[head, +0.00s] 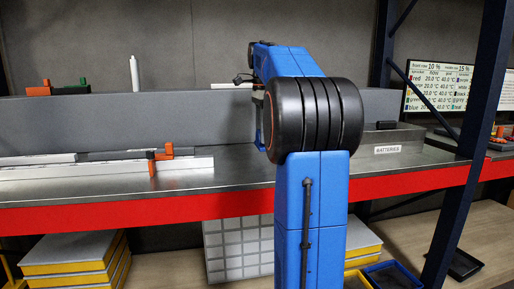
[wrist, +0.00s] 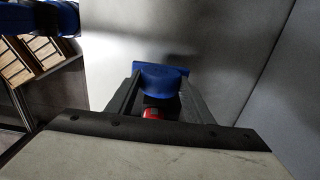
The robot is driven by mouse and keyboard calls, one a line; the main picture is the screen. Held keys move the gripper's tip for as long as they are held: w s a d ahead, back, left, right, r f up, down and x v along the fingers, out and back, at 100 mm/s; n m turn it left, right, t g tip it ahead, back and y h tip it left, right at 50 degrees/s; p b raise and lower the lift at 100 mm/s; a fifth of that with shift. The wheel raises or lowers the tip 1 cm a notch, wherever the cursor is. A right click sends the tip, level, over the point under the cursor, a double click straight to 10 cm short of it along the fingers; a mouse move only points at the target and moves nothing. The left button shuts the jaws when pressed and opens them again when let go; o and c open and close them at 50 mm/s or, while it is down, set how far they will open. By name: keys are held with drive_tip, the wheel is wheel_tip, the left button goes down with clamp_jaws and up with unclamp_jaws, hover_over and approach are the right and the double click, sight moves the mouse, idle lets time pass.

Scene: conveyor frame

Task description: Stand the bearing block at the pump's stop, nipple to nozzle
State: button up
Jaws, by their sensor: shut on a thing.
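In the wrist view a blue block (wrist: 162,78) with a wide flat edge sits between the two dark fingers of my gripper (wrist: 162,92), which is shut on it. It looks like the bearing block. A small red part (wrist: 152,113) shows below it, between the fingers; I cannot tell whether it belongs to the block. The nipple cannot be made out. In the head view my blue arm hides the gripper and most of what it holds. I cannot identify the pump, its stop or its nozzle for certain in either view.
A pale rail with an orange clamp (head: 161,154) lies on the metal bench at the left. An orange block (head: 38,91), a green part (head: 72,89) and a white bottle (head: 133,75) stand along the grey back ledge.

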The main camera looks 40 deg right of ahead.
sight(262, 146)
drive_tip(key=shift+f, duration=2.5)
drive_tip(key=shift+f, duration=0.1)
drive_tip(key=o, duration=1.6)
